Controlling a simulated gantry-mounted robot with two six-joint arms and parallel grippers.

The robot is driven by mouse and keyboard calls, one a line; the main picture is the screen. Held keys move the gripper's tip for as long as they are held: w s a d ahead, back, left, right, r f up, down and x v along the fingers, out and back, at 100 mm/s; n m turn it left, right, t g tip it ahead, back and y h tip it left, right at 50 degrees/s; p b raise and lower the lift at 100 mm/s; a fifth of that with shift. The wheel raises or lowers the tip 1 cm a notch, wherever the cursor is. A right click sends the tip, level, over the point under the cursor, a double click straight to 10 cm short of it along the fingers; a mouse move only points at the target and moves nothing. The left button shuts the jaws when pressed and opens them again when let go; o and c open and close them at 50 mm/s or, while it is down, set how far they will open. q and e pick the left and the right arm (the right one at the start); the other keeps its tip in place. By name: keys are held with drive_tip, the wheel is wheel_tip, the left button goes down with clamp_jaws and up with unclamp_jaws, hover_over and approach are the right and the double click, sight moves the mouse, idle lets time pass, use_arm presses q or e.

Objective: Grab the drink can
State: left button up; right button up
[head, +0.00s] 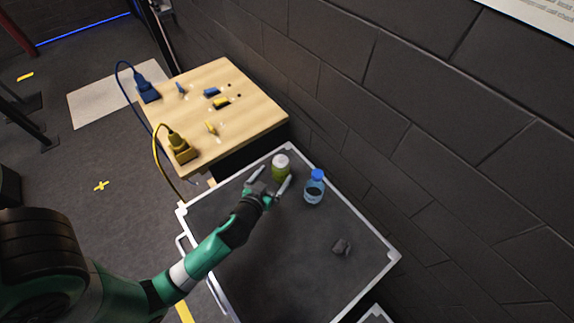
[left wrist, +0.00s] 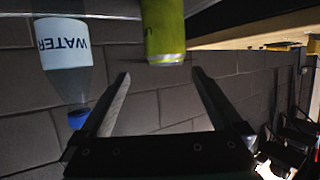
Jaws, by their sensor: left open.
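The drink can (head: 281,169) is green with a pale top and stands upright near the far corner of the dark case top. It also shows in the left wrist view (left wrist: 163,32), just beyond the fingertips. My left gripper (head: 270,179) is open, its two fingers pointing at the can with one toward either side. In the left wrist view the gripper (left wrist: 160,82) has nothing between its fingers, and the can appears ahead of the gap. My right gripper is in neither view.
A water bottle (head: 314,188) with a blue cap stands right of the can, close to the right finger. A small dark object (head: 342,246) lies nearer the front right. The case's metal rim (head: 345,202) borders the brick wall. A wooden table (head: 262,116) with blue and yellow plugs stands behind.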

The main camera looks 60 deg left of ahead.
sight(277, 172)
use_arm(q)
drive_tip(key=shift+s+d+f+b, duration=0.15)
drive_tip(key=shift+s+f, duration=0.2)
drive_tip(key=shift+f, duration=0.25)
drive_tip(key=shift+s+a+f+b, duration=0.15)
drive_tip(key=shift+s+f, duration=0.15)
drive_tip(key=shift+f, duration=0.3)
drive_tip(key=shift+w+a, duration=0.15)
drive_tip(key=shift+w, duration=0.1)
drive_tip(key=x, duration=0.5)
drive_tip(key=shift+w+a+f, duration=0.2)
drive_tip(key=shift+a+f, duration=0.05)
drive_tip(key=x, duration=0.5)
drive_tip(key=shift+w+a+r+b, duration=0.1)
drive_tip(key=shift+a+r+b, duration=0.05)
drive_tip(key=shift+b, duration=0.15)
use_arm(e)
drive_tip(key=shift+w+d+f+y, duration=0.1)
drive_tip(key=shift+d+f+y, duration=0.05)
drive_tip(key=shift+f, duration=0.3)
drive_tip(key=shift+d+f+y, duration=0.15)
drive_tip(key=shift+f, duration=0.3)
use_arm(q)
drive_tip(key=shift+c, duration=0.2)
